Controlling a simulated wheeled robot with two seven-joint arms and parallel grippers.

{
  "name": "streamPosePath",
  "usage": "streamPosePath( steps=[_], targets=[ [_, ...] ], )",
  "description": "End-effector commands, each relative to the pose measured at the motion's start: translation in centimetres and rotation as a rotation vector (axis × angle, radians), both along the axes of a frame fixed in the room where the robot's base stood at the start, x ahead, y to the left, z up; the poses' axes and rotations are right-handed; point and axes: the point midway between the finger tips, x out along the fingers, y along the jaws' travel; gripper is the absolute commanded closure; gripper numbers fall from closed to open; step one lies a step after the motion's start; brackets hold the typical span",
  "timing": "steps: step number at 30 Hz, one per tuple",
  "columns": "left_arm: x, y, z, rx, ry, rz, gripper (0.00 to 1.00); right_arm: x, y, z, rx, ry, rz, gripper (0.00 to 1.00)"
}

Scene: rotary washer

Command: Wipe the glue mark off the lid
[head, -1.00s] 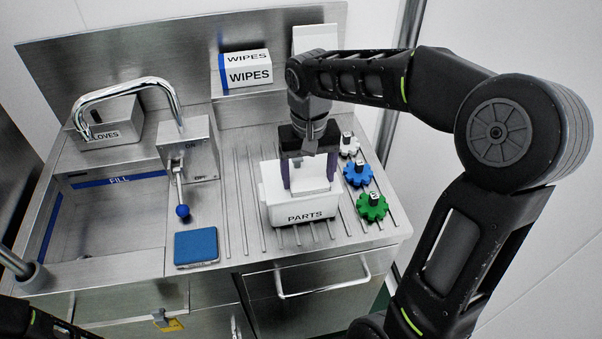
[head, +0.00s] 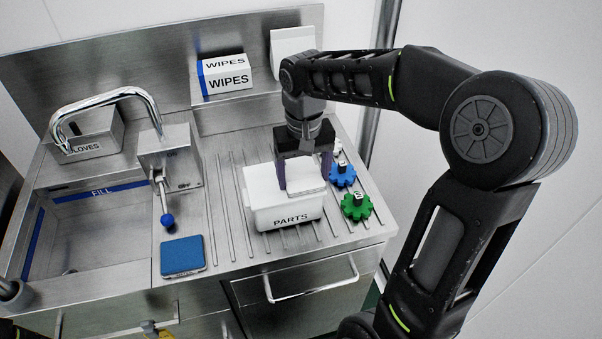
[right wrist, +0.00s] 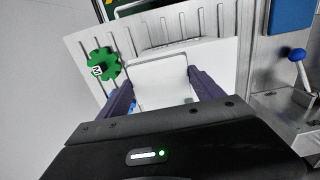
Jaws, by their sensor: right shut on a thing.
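A white box marked PARTS (head: 285,215) stands on the ribbed drainboard, with a flat white lid (head: 258,182) on top. My right gripper (head: 303,186) points down over the right part of this lid. Its dark purple fingers are shut on a white piece (head: 306,178), which also shows between the fingers in the right wrist view (right wrist: 160,82). The piece is down at the lid, but I cannot tell whether it touches. I cannot make out the glue mark; the gripper and the piece hide part of the lid. My left gripper is not in view.
A blue gear (head: 342,174), a green gear (head: 356,206) and a partly hidden white gear (head: 337,150) lie right of the box. A blue pad (head: 183,256) lies at the front edge. The blue-knobbed lever (head: 167,218), sink and tap stand left. A WIPES box (head: 222,77) stands behind.

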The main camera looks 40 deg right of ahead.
Motion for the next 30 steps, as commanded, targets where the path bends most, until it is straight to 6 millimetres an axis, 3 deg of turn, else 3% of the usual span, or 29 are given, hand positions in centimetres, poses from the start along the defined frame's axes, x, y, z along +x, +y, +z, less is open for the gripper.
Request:
streamPosePath(
  steps=[7,18,30],
  targets=[
    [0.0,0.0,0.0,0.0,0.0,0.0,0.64,0.1,0.3,0.0,0.001,-0.001,0.001,0.56],
    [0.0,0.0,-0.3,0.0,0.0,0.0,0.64,0.8,2.4,-0.3,0.001,0.0,0.001,0.56],
    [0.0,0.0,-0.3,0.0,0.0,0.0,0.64,0.9,2.7,-0.3,0.002,0.0,0.001,0.56]
  ],
)
